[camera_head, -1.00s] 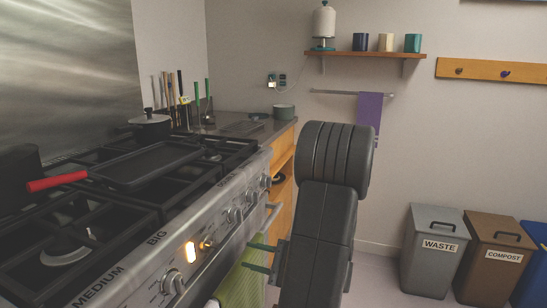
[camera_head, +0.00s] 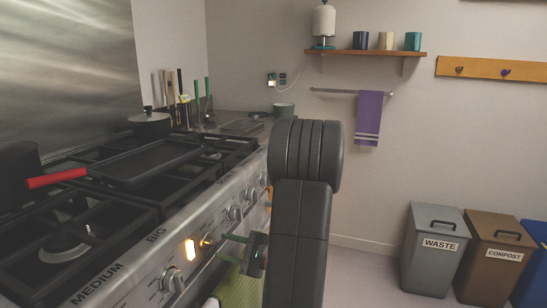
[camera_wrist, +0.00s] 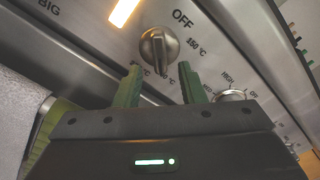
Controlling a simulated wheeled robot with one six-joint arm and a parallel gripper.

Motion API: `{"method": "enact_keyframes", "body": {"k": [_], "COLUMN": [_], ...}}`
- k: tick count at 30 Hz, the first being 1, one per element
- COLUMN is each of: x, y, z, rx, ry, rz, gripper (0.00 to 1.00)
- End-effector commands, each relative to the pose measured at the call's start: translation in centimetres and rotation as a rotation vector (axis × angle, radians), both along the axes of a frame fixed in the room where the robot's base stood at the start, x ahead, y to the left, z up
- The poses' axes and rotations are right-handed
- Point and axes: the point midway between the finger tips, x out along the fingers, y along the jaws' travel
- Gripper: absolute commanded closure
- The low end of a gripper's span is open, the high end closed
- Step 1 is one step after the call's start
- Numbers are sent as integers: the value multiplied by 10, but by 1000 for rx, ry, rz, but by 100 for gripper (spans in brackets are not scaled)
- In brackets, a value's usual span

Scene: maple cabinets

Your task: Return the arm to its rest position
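My gripper (camera_head: 228,248) is in front of the stove's front panel, its green fingers pointing left toward it in the head view. In the wrist view my gripper (camera_wrist: 160,83) shows its two green fingers spread apart with nothing between them. A metal knob (camera_wrist: 158,48) marked OFF and 150 °C lies just beyond the fingertips, apart from them as far as I can see. My dark arm rises in the middle of the head view, bent, and hides part of the counter and cabinet.
The stove (camera_head: 135,245) fills the left, with a red-handled griddle pan (camera_head: 145,163) on top. A light (camera_head: 190,250) glows on its panel. A green towel (camera_head: 238,288) hangs below the gripper. Floor is clear toward the waste bin (camera_head: 432,250) and compost bin (camera_head: 492,258).

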Motion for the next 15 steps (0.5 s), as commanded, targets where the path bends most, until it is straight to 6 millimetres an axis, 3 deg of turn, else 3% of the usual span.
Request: {"method": "enact_keyframes", "body": {"k": [3,15], "x": [7,9], "y": [21,17], "z": [-1,0], "rx": [0,-142], "ry": [-2,-393], "rz": [5,-1], "gripper": [64,64]}}
